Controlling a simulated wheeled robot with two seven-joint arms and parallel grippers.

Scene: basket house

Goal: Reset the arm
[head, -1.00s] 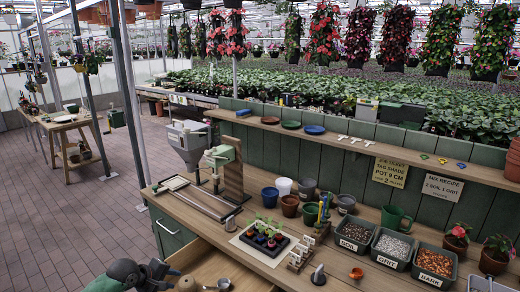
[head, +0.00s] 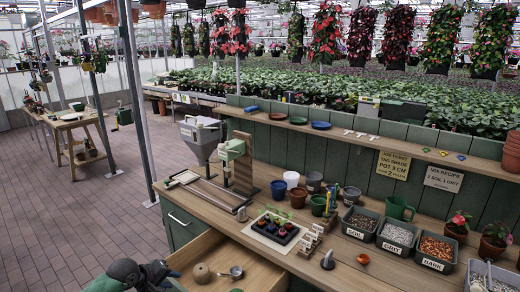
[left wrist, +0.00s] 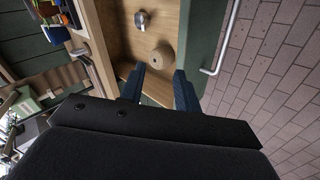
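My left arm comes in at the bottom left of the head view, with the dark left gripper (head: 165,275) by the front of the open drawer (head: 258,272). In the left wrist view the two blue fingers of the left gripper (left wrist: 160,72) stand apart with nothing between them. A ball of twine (left wrist: 161,56) lies in the drawer beyond the fingertips, and a metal scoop (left wrist: 142,19) lies farther off. Both also show in the head view, the twine (head: 201,273) left of the scoop (head: 236,271). My right gripper is not in view.
The wooden bench (head: 330,242) carries a seedling tray (head: 275,230), several pots, and the soil (head: 359,222), grit (head: 398,236) and bark (head: 437,250) bins. A green press (head: 235,150) stands at its left.

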